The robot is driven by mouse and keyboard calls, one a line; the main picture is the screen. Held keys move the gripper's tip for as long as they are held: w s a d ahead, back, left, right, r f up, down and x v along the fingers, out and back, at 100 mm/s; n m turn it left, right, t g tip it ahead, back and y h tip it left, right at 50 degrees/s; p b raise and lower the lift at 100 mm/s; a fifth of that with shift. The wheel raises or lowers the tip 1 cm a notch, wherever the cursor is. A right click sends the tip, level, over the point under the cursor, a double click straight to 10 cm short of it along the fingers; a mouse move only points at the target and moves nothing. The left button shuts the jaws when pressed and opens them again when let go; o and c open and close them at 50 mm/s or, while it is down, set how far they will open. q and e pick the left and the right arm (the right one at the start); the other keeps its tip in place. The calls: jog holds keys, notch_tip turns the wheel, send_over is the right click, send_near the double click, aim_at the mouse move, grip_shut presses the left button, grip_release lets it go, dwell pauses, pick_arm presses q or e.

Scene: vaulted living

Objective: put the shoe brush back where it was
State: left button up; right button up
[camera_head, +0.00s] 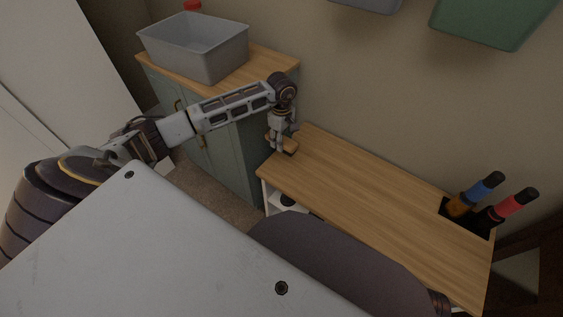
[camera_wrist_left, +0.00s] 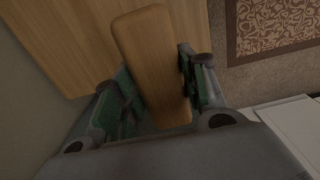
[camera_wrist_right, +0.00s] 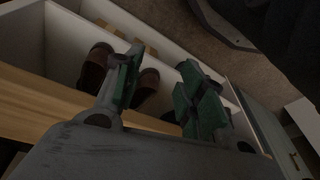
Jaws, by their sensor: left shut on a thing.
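The shoe brush (camera_wrist_left: 152,62), a long rounded piece of light wood, lies between the fingers of my left gripper (camera_wrist_left: 160,92), which is shut on it. In the head view the brush (camera_head: 289,146) shows at the far left end of a wooden bench top (camera_head: 360,195), with my left gripper (camera_head: 279,142) above it, pointing down. I cannot tell whether the brush touches the top. My right gripper (camera_wrist_right: 165,78) shows only in the right wrist view, open and empty, in front of a white shelf with brown shoes (camera_wrist_right: 95,68).
A grey bin (camera_head: 195,48) stands on a blue-green cabinet (camera_head: 232,150) left of the bench. A black holder with blue-topped (camera_head: 482,190) and red-topped (camera_head: 515,203) items sits at the bench's right end. The middle of the top is clear. A green bin (camera_head: 490,22) hangs above.

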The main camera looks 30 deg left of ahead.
pick_arm(q)
jog(key=shift+f, duration=0.3)
notch_tip(320, 180, down, 5)
jog(key=shift+f+b, duration=0.1)
jog(key=shift+b, duration=0.55)
jog(key=shift+f, duration=0.2)
pick_arm(e)
jog(key=shift+w+a+r, duration=0.1)
jog(key=shift+a+r, duration=0.05)
jog(key=shift+r, duration=0.4)
jog(key=shift+a+r, duration=0.1)
jog(key=shift+r, duration=0.45)
jog(key=shift+f, duration=0.1)
